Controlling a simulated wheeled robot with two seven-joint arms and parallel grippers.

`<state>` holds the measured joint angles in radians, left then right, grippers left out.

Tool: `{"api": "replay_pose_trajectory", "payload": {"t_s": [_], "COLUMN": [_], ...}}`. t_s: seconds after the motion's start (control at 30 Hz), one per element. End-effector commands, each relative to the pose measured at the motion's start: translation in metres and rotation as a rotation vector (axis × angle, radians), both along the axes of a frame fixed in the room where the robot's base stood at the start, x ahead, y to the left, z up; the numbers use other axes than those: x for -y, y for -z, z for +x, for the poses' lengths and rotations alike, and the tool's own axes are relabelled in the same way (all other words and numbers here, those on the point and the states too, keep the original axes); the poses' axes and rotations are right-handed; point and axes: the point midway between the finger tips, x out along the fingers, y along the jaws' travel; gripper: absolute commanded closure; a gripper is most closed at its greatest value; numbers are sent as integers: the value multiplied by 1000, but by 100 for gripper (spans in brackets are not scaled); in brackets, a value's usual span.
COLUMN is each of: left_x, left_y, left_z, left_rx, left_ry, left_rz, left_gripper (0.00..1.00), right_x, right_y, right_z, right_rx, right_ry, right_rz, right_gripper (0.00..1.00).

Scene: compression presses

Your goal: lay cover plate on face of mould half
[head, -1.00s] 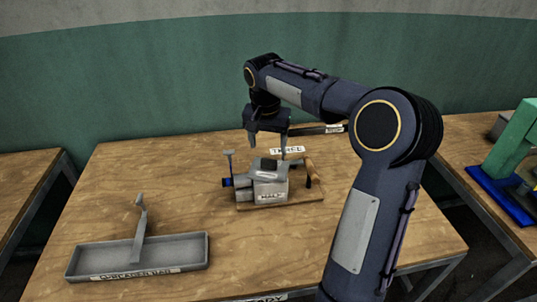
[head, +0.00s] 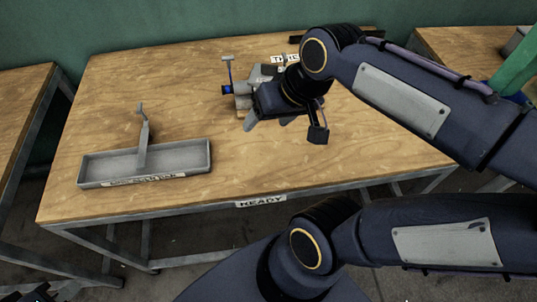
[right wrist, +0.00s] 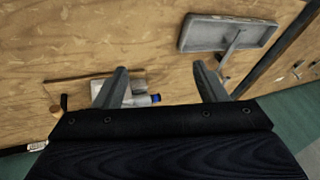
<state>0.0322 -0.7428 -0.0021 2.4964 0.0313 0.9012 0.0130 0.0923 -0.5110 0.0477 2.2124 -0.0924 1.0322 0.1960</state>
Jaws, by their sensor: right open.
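The grey mould half block (head: 264,75), with a blue knob at its left, sits on a wooden board on the table. It is partly hidden behind my right gripper (head: 285,127), which is open and empty on its near side. In the right wrist view the block (right wrist: 104,92) shows partly behind one finger of the open right gripper (right wrist: 163,82). I cannot single out a cover plate. A dark part at the bottom left corner looks like my left gripper (head: 42,292); its jaws cannot be made out.
A long grey tray (head: 195,158) with a bent grey upright piece (head: 143,135) stands at the left of the table (head: 110,90). It shows in the right wrist view too (right wrist: 265,20). A READY label (head: 262,201) is on the front edge. Table between tray and block is clear.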

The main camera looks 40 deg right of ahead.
Motion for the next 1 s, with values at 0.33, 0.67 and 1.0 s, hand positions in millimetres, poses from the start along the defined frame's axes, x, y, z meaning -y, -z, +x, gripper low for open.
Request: {"api": "replay_pose_trajectory", "payload": {"t_s": [0.33, 0.67, 1.0], "left_x": [0, 0, 0], "left_y": [0, 0, 0], "left_z": [0, 0, 0], "left_rx": [0, 0, 0], "left_ry": [0, 0, 0], "left_rz": [0, 0, 0], "left_gripper": [100, 100, 100], "right_x": [-43, -43, -43], "right_y": [44, 44, 44], "right_z": [-51, -50, -50], "right_rx": [133, 129, 129], "right_ry": [-133, -132, -132], "right_rz": [66, 65, 64], "right_gripper": [35, 35, 35]}}
